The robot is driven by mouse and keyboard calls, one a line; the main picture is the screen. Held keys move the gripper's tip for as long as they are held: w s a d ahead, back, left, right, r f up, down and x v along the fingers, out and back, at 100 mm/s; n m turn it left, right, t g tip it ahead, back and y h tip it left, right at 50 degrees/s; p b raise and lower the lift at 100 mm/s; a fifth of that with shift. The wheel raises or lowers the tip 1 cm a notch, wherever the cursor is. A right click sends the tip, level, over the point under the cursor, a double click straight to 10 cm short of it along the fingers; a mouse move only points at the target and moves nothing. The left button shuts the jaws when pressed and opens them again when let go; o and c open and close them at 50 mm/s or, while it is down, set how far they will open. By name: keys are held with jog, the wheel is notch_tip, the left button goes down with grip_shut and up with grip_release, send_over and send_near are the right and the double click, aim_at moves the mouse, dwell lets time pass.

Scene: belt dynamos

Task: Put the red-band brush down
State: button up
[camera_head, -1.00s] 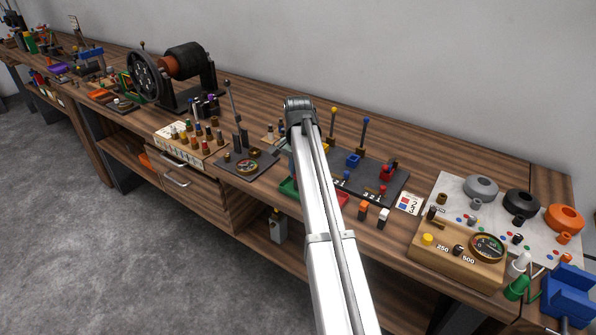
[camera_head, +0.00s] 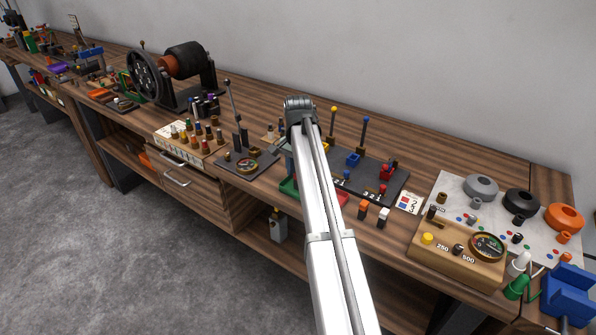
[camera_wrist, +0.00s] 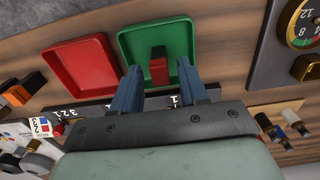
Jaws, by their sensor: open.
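The red-band brush (camera_wrist: 159,72), a small dark block with a red band, is in the green tray (camera_wrist: 125,45) in the wrist view. It appears to stand on the tray floor. My gripper (camera_wrist: 159,62) is open, with one blue finger on each side of the brush and a visible gap to both.
A red tray (camera_wrist: 77,75) stands beside the green one. A dial gauge (camera_wrist: 300,25) is at the upper right in the wrist view. A dark board with coloured posts (camera_head: 375,180), orange and white-topped blocks (camera_head: 383,217) and a meter box (camera_head: 455,252) lie right of my arm.

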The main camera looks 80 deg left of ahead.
notch_tip(320, 180, up, 12)
dwell(0.5)
